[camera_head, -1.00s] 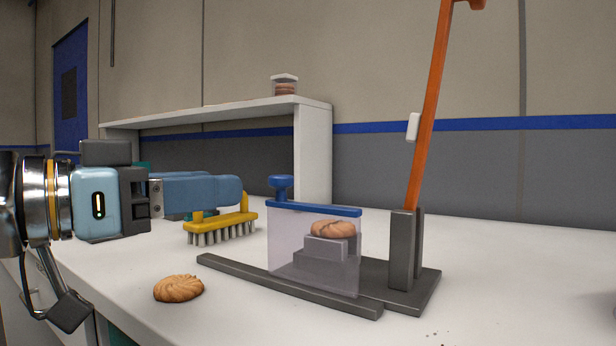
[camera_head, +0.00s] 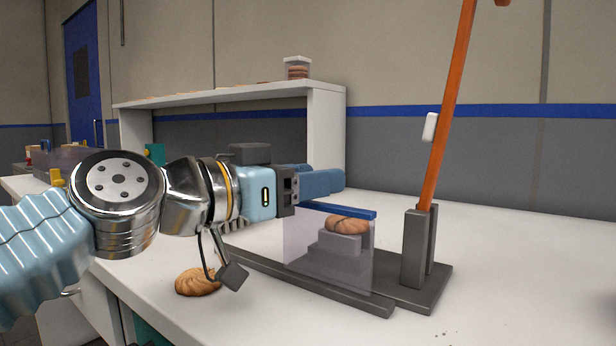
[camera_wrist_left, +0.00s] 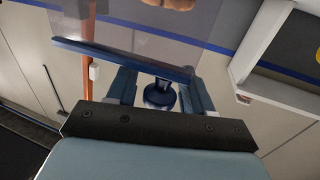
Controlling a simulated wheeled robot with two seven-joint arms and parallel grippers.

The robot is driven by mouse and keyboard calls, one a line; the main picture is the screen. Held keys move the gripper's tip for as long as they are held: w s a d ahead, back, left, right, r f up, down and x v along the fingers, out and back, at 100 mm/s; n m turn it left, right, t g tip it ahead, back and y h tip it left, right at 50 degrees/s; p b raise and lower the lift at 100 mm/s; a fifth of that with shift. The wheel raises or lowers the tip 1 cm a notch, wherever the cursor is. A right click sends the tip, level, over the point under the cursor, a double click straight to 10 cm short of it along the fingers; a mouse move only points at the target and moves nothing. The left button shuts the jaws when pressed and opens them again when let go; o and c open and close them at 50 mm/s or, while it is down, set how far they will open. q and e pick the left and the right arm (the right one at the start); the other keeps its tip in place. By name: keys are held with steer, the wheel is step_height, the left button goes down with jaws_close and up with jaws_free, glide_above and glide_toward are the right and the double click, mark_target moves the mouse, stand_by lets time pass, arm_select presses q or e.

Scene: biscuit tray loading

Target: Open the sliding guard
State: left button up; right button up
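The sliding guard (camera_head: 300,244) is a clear panel with a blue top bar (camera_head: 350,212). It stands on a dark grey rail (camera_head: 350,298), in front of a biscuit (camera_head: 345,225) on a grey block. My left gripper (camera_head: 322,182) is at the left end of the guard's top. Its fingers hide the guard's blue knob in the head view. In the left wrist view the knob (camera_wrist_left: 160,94) sits between the two fingers, with a small gap on each side, so the gripper is open around it. My right gripper is not in view.
An orange lever (camera_head: 447,120) rises from a grey bracket right of the guard. A loose biscuit (camera_head: 197,282) lies on the white table below my left arm. A white shelf (camera_head: 325,140) stands behind. The table's right side is mostly clear.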

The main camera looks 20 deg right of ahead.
arm_select(q)
jaws_close()
steer(key=w+a+b, duration=0.2)
steer(key=w+a, duration=0.5)
steer(key=w, duration=0.2)
steer(key=shift+w+a, duration=0.25)
steer(key=shift+o, duration=0.9)
jaws_free()
steer(key=shift+d, duration=0.1)
steer(key=shift+s, duration=0.1)
steer(key=b+v, duration=0.3)
steer(key=v, duration=1.1)
steer(key=shift+b, duration=0.3)
steer(key=shift+d, duration=0.1)
